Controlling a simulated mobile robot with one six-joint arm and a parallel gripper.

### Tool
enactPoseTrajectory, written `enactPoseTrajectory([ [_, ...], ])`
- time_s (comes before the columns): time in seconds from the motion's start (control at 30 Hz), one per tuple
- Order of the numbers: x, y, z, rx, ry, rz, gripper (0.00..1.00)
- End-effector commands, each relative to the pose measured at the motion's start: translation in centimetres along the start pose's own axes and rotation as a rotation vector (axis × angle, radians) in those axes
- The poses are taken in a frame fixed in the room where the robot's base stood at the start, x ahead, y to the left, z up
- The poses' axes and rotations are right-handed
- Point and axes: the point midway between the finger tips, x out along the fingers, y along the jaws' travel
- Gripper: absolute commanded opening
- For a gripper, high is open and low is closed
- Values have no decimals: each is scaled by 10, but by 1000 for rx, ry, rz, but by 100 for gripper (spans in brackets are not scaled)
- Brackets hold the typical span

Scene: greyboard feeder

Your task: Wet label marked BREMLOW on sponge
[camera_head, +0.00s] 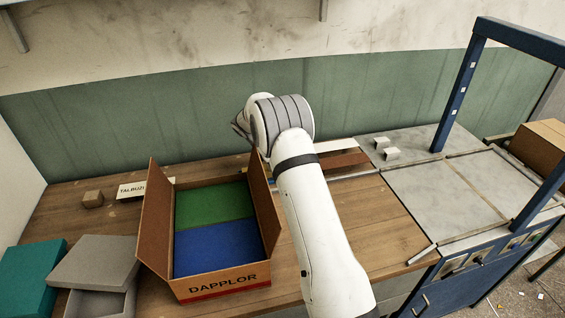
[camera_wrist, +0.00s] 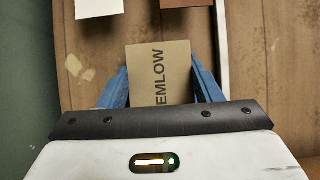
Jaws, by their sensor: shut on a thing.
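In the wrist view, a tan label (camera_wrist: 160,62) sits between the blue fingers of my gripper (camera_wrist: 158,76). Its dark letters run sideways and read EMLOW; the start of the word is hidden at the gripper end. My gripper is shut on this label and holds it over the brown wooden bench top. In the head view, my own arm hides the gripper and the label. I cannot make out a sponge in either view.
An open carton marked DAPPLOR (camera_head: 223,283) holds green and blue blocks left of my arm. A TALBUZI card (camera_head: 131,190) and small brown block (camera_head: 93,199) lie behind. A grey box (camera_head: 96,262) and teal box (camera_head: 30,276) stand left. A blue-framed machine (camera_head: 446,198) stands right.

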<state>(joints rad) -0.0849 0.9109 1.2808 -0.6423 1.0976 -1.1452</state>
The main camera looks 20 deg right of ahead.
Motion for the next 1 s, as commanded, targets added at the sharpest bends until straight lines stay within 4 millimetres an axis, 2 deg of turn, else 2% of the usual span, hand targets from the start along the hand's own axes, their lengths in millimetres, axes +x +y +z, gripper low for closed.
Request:
enactPoseTrajectory([
  [0.53,-41,0,27,2,0,0,38],
  [1.0,-41,0,28,2,0,-1,38],
])
